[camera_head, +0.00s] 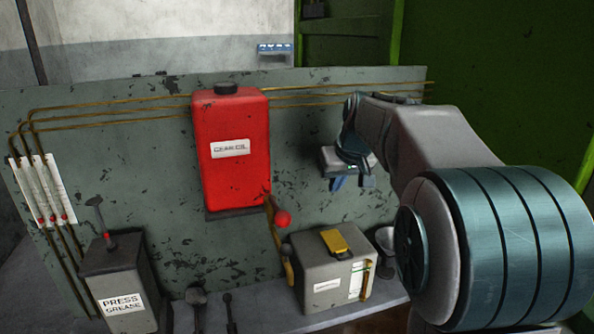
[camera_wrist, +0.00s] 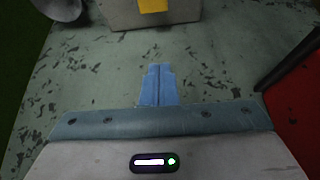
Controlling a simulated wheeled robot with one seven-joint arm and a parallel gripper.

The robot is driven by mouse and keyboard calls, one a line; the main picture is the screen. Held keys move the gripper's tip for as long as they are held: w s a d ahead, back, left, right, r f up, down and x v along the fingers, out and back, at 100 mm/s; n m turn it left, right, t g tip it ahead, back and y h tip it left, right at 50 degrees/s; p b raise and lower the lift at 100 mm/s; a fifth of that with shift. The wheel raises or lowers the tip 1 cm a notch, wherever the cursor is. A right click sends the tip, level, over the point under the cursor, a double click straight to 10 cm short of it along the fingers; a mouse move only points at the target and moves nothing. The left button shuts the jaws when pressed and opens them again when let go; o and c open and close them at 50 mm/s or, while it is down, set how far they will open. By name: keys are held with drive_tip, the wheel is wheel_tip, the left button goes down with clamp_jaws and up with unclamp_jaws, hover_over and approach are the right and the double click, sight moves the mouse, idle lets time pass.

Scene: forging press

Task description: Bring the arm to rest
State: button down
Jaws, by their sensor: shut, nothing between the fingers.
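My gripper (camera_head: 339,183) hangs at the end of my arm, in front of the grey-green panel and to the right of the red tank. In the wrist view its blue fingers (camera_wrist: 158,86) are together with nothing between them. My arm comes in from the right side of the head view, bent at the elbow. The gripper is above the grey box with the yellow lid and appears clear of it. The fingertips show only small in the head view.
The red oil tank (camera_head: 232,150) is mounted on the panel (camera_head: 330,115), with a red-knobbed lever (camera_head: 282,218) below it. A grey box (camera_head: 322,276) with a yellow lid (camera_head: 338,243) stands on the shelf. A press grease box (camera_head: 118,285) stands at left. Brass pipes (camera_head: 110,104) cross the panel.

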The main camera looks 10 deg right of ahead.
drive_tip(key=s+f, duration=0.4)
drive_tip(key=s, duration=0.6)
drive_tip(key=s+a+f+m+g, duration=0.1)
drive_tip(key=s+f, duration=0.4)
drive_tip(key=s, duration=0.4)
drive_tip(key=s+f+m+g+h, duration=0.1)
drive_tip(key=s+f, duration=0.3)
drive_tip(key=s, duration=0.6)
drive_tip(key=shift+s+a+f, duration=0.15)
drive_tip(key=shift+s, duration=0.15)
